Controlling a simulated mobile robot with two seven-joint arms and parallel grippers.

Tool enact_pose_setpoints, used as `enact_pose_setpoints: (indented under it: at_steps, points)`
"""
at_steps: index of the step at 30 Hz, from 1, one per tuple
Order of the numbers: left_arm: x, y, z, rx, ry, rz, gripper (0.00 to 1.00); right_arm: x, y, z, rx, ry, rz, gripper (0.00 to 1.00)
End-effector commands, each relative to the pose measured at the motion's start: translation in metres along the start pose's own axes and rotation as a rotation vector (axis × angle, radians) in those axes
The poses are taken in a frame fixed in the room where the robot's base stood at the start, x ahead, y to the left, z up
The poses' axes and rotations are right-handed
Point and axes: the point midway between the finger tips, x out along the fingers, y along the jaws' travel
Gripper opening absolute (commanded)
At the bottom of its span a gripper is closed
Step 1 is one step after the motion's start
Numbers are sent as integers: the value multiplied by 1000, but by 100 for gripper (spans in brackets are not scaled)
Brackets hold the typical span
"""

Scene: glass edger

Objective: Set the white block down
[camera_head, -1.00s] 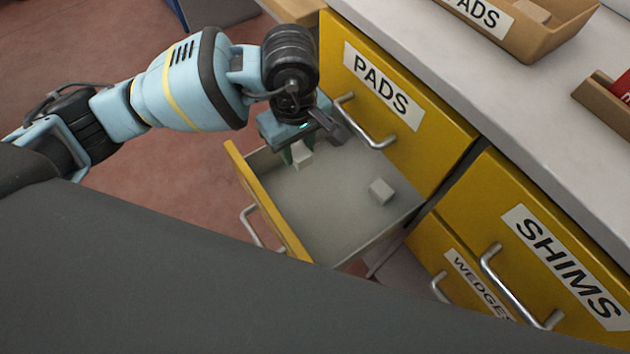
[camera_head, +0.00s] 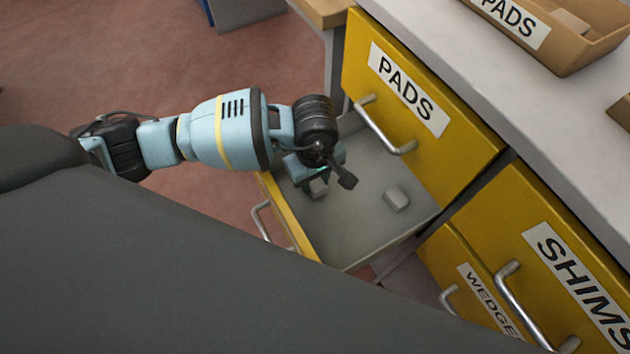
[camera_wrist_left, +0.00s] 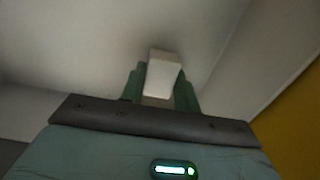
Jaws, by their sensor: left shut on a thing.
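My left gripper (camera_head: 312,188) is inside the open drawer, pointing down, shut on a white block (camera_head: 318,188). In the left wrist view the white block (camera_wrist_left: 163,74) sits between the two green fingers (camera_wrist_left: 160,88). The block is low over the drawer floor; I cannot tell whether it touches. The open drawer (camera_head: 355,232) has a grey inside and a yellow front. A second white block (camera_head: 397,198) lies on its floor, to the right of the held one. My right gripper is not in view.
The closed yellow PADS drawer (camera_head: 435,150) with its metal handle (camera_head: 385,128) stands just above and behind the open one. SHIMS (camera_head: 580,275) and WEDGES (camera_head: 485,300) drawers are at right. A tan PADS tray (camera_head: 560,45) is on the grey counter. The drawer floor between the blocks is clear.

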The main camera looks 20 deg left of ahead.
Motion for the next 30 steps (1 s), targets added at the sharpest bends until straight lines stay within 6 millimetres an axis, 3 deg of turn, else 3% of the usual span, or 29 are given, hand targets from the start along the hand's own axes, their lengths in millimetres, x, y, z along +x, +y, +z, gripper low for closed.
enact_pose_setpoints:
  at_steps: [3,15,16,21,30]
  points:
    - [16,0,0,-1,-1,-1,9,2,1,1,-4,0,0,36]
    - [20,0,0,0,0,0,9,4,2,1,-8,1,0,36]
    - [20,0,0,0,0,0,32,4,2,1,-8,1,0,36]
    - [19,0,0,-1,0,1,53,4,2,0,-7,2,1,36]
    - [18,0,0,-1,1,1,53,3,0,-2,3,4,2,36]
